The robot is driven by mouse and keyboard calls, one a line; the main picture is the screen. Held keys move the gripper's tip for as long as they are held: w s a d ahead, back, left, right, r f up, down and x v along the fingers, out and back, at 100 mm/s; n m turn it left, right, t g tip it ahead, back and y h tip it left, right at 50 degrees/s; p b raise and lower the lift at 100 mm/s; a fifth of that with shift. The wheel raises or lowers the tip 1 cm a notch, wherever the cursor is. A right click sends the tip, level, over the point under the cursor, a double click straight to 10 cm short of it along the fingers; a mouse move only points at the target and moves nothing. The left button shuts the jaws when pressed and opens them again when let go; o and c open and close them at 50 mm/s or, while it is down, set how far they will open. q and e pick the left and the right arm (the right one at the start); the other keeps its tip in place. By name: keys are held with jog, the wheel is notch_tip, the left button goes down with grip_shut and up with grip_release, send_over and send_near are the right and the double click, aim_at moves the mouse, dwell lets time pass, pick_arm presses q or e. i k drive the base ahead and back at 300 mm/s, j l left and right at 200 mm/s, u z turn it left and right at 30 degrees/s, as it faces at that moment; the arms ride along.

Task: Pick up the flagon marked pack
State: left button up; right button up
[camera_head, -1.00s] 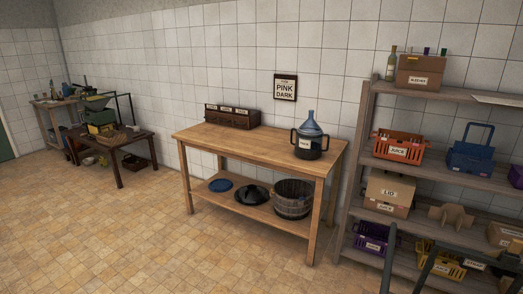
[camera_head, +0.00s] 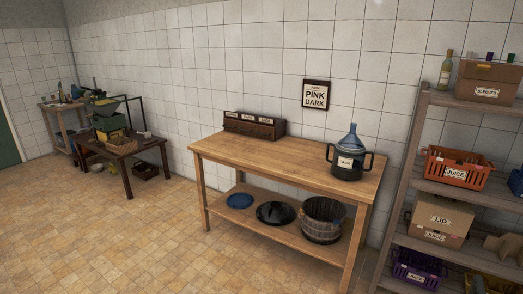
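The flagon (camera_head: 352,139) is blue glass with a narrow neck.
A wooden label box (camera_head: 254,125) stands at the table's back left, with bare tabletop between it and the flagon. The lower shelf holds a wooden tub (camera_head: 322,220) and dark lids. A rack (camera_head: 458,186) with crates stands close on the right. Tiled floor (camera_head: 150,235) in front is clear.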

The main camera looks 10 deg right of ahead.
aim_at(350, 153)
jog(key=i+l+z, duration=0.1)
jog(key=i+z, duration=0.6)
jog(key=i+j+z, duration=0.15)
jog(key=i+z, duration=0.2)
jog(key=i, duration=0.05)
